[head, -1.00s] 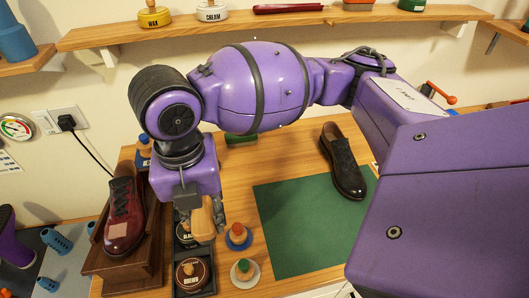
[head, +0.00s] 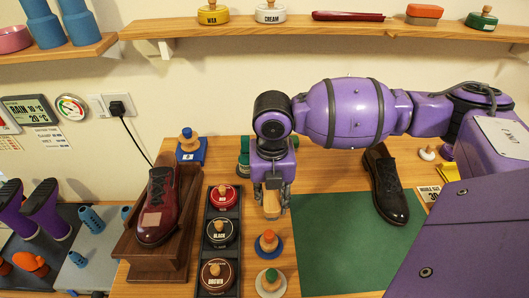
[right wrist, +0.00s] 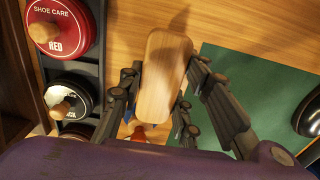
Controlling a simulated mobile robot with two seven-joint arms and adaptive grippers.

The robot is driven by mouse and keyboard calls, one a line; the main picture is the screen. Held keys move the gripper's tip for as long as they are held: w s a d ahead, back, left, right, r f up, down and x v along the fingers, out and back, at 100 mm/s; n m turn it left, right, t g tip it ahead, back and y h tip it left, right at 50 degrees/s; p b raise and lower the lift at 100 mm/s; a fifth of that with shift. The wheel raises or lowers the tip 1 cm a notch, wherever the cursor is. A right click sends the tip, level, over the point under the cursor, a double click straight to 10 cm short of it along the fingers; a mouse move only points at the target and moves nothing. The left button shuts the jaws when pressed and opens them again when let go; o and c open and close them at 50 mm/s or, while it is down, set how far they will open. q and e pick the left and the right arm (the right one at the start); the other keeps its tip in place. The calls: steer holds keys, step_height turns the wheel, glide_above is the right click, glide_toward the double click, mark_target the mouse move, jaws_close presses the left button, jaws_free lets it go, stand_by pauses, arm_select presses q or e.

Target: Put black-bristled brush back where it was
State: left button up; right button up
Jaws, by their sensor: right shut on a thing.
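My right gripper (head: 271,205) is shut on a wooden-backed brush (right wrist: 163,75), holding it by its sides. The brush's pale block (head: 271,204) also shows in the head view. Its bristles are hidden beneath the block, so I cannot tell their colour. The gripper is over the wooden table between the dark tin tray (head: 237,262) and the green mat (head: 340,262). I cannot tell whether the brush touches the table. My left gripper is not in view.
The tray holds red (head: 222,195), black (head: 222,231) and brown (head: 216,274) tins. Daubers with orange (head: 268,241) and green (head: 271,278) knobs stand in front of the gripper. A burgundy shoe (head: 157,205) is left; a black shoe (head: 386,187) is right.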

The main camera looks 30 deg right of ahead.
mark_target(271, 195)
steer(key=shift+f, duration=0.95)
steer(key=shift+f, duration=0.2)
steer(key=o, duration=1.2)
steer(key=shift+r, duration=0.1)
step_height(271, 195, up, 12)
steer(key=shift+s+a+r+p, duration=0.15)
steer(key=shift+p, duration=0.4)
